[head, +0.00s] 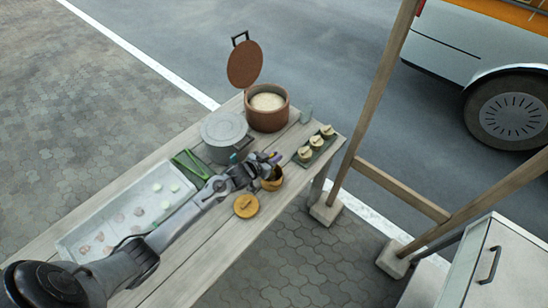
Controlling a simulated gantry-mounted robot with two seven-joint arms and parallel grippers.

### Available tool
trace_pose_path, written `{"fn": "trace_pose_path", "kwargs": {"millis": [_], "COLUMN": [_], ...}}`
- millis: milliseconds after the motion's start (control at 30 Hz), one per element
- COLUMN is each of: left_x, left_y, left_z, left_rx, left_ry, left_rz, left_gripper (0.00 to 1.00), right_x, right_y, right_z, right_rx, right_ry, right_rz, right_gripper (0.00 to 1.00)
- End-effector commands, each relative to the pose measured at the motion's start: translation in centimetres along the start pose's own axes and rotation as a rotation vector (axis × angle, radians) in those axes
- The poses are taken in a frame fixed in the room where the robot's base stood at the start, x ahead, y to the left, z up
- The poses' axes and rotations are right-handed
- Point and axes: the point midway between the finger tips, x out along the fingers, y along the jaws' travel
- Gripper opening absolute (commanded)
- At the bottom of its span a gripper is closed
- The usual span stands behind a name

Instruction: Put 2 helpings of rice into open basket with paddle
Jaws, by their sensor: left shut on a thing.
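The brown rice pot (267,120) stands at the far end of the table with its round lid (245,64) raised. Pale rice (267,101) shows inside. The small open basket (272,184) stands near the table's right edge, and my gripper partly covers it. A round tan lid (246,206) lies beside it. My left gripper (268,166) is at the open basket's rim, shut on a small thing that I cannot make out. I cannot pick out the paddle. My right gripper is not in view.
A light tray (80,230) with food pieces is at left. A wooden post (373,107) rises beyond.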

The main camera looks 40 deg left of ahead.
Motion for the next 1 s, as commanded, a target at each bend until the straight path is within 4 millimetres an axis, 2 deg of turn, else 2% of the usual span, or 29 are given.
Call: {"fn": "trace_pose_path", "kwargs": {"millis": [767, 1000], "left_x": [0.1, -0.3], "left_y": [0.0, 0.0], "left_z": [0.3, -0.6], "left_rx": [0.0, 0.0], "left_ry": [-0.002, -0.003], "left_rz": [0.0, 0.0], "left_gripper": [0.0, 0.0], "right_x": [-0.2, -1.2], "right_y": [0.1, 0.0], "right_z": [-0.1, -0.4], "right_rx": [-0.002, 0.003], "right_ry": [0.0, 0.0], "right_rz": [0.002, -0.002], "right_gripper": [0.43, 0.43]}}
